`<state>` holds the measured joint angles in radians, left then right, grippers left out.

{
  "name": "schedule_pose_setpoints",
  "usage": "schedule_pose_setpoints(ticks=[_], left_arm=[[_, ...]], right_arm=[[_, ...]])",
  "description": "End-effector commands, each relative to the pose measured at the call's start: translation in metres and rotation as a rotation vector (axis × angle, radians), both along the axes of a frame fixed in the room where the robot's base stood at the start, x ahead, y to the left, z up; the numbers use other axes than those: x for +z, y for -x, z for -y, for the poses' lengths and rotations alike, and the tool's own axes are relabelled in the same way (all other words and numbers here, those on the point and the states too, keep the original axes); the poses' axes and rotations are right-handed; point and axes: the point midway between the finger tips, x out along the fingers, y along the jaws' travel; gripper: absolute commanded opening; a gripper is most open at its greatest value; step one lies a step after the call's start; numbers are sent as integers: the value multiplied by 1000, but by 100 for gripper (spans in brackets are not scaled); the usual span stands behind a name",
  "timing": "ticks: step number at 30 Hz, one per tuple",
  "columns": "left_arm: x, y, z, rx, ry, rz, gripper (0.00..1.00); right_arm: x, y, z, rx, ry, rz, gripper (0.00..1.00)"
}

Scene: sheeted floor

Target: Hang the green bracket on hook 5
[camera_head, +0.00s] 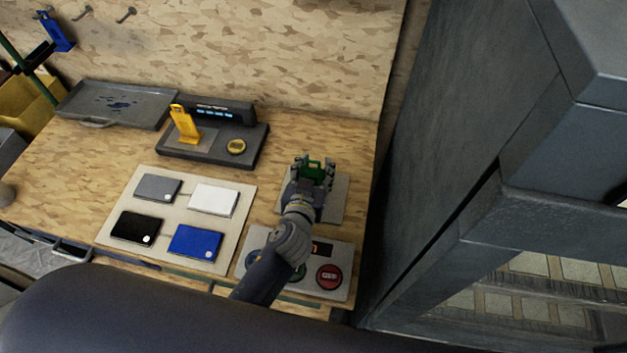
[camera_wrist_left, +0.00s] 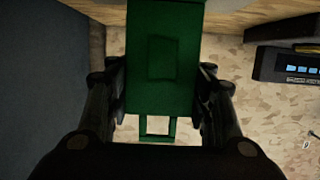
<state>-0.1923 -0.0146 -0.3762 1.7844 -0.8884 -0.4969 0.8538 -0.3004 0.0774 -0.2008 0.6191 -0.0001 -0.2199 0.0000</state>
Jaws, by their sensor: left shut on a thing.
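The green bracket (camera_head: 314,167) is between the fingers of my left gripper (camera_head: 313,178), above the right side of the workbench, over a grey plate (camera_head: 337,195). In the left wrist view the green bracket (camera_wrist_left: 160,60) fills the middle, with the dark fingers of my left gripper (camera_wrist_left: 162,95) closed on both its sides. It has a square opening at its lower end there. Hooks (camera_head: 126,14) show on the board at the upper left; a blue bracket (camera_head: 56,32) hangs there. My right gripper is out of view.
A yellow bracket (camera_head: 185,125) stands on a dark device (camera_head: 212,152) with a lit display. A grey tray (camera_head: 117,103) lies at the back left. A panel with coloured pads (camera_head: 178,246) and a button panel (camera_head: 335,262) are nearer. A tall grey cabinet (camera_head: 470,130) stands right.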

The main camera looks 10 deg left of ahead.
Motion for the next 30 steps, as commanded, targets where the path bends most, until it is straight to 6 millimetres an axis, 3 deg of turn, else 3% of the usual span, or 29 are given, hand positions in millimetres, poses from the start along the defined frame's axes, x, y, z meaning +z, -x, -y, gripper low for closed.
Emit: schedule_pose_setpoints(ticks=[21,30], left_arm=[[48,0,0,-1,1,3,14],[52,0,0,0,0,3,14]], right_arm=[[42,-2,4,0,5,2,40],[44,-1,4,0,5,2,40]])
